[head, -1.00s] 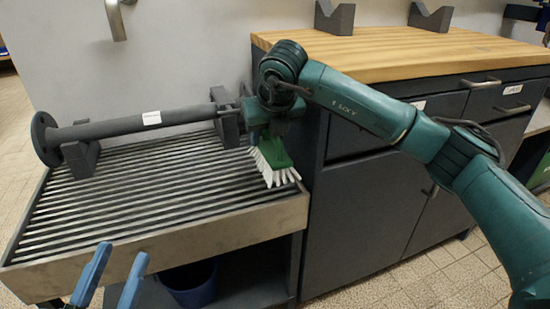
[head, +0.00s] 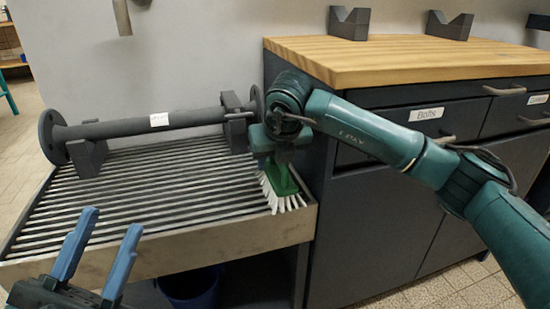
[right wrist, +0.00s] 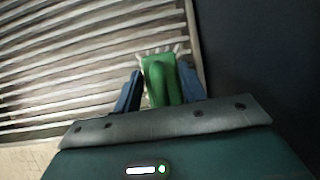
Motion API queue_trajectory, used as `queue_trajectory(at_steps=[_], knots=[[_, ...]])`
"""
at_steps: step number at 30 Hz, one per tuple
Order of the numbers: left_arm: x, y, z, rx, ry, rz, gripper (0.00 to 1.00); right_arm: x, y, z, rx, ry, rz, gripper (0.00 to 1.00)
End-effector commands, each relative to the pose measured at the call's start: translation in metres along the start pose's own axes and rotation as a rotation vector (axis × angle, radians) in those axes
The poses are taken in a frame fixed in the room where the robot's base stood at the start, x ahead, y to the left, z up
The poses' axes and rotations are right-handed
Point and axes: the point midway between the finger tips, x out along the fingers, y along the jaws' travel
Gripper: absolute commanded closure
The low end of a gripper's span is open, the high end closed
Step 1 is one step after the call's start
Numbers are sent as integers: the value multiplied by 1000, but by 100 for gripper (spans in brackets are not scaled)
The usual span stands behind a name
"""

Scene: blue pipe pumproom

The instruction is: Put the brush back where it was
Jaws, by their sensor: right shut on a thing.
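The brush has a green body and white bristles (head: 281,187). In the head view it hangs bristles down under my right gripper (head: 277,158), at the right end of the slatted rack. The right wrist view shows the green brush (right wrist: 160,80) between my two blue fingers, which are shut on it. Whether the bristles touch the slats I cannot tell. My left gripper (head: 100,245) is open and empty in front of the rack's front edge, at the lower left.
A grey flanged pipe (head: 130,127) lies on V-blocks along the back of the slatted rack (head: 150,240). A cabinet with a wooden top (head: 400,60) stands close to the right. A blue bucket (head: 190,290) is under the rack. The front slats are clear.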

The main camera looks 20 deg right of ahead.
Motion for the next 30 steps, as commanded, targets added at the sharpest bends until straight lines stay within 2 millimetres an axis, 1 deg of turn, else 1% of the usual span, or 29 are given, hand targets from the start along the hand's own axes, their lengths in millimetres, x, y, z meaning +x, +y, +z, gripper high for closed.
queue_trajectory(at_steps=[5, 6, 13, 20, 23, 24, 26, 30], knots=[[0, 0, -3, 17, 27, 4, 65, 5, 0, -3, 0, -1, 0, 87], [1, -1, -5, 21, 35, 5, 65, 4, 0, -2, 0, 0, 0, 56], [3, -3, -8, 28, 48, 4, 65, 4, 0, -2, 0, 0, 0, 37], [4, -3, -8, 28, 45, 4, 65, 3, 0, -2, 0, -1, 0, 37], [6, -5, -9, 24, 37, 4, 65, -2, 0, 1, 0, -1, 0, 37], [7, -5, -8, 16, 21, 3, 65, -5, 0, 3, 0, -1, 0, 37], [0, 0, 4, -33, -56, -9, 65, -13, -1, 7, 0, -2, 0, 37], [-6, 5, 14, -90, -142, -18, 65, -44, 0, 7, -1, -5, 2, 37]])
